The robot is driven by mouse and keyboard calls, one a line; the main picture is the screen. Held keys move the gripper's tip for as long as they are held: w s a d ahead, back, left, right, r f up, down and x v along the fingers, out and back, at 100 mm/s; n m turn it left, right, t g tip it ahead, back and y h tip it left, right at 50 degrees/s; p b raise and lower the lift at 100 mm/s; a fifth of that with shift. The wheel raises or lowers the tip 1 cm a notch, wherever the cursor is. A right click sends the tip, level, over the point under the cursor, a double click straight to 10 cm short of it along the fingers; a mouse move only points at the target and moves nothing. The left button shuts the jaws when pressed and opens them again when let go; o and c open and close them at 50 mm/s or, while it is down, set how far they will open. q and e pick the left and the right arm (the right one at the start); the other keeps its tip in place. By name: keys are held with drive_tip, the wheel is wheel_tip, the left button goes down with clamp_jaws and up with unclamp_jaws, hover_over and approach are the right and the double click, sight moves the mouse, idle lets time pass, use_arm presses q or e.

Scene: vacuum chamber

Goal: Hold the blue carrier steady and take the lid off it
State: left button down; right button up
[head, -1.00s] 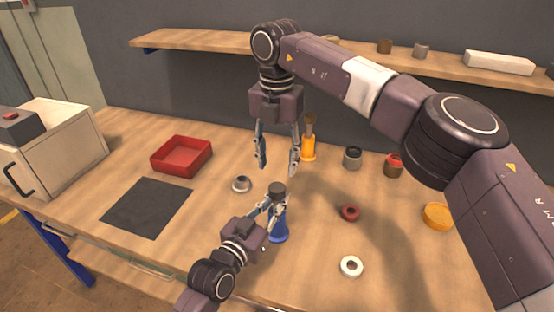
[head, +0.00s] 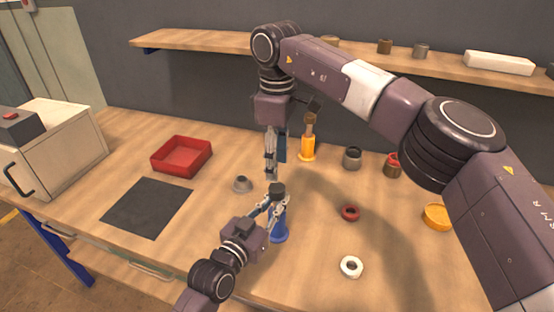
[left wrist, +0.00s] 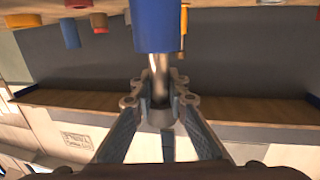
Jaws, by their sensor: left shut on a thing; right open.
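The blue carrier (head: 280,233) stands upright on the bench near the front, with a dark lid (head: 277,188) on top. My left gripper (head: 276,204) is shut on the carrier's narrow part below the lid. In the left wrist view the picture is inverted, with the blue body (left wrist: 154,25) at the top and a metal neck running down between the fingers (left wrist: 160,95). My right gripper (head: 271,172) points down just above the lid, open and seen nearly edge-on. The gap between its fingers is hard to see from this side.
An orange carrier (head: 308,148) with a brown top stands behind. A small grey ring part (head: 242,184) lies left of the blue carrier. A red ring (head: 350,213) and a white ring (head: 351,267) lie right. A red tray (head: 207,164) and dark mat (head: 125,228) are left.

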sight(277, 187)
wheel_tip(277, 187, down, 8)
drive_tip(key=shift+r, duration=0.1)
idle(0.4)
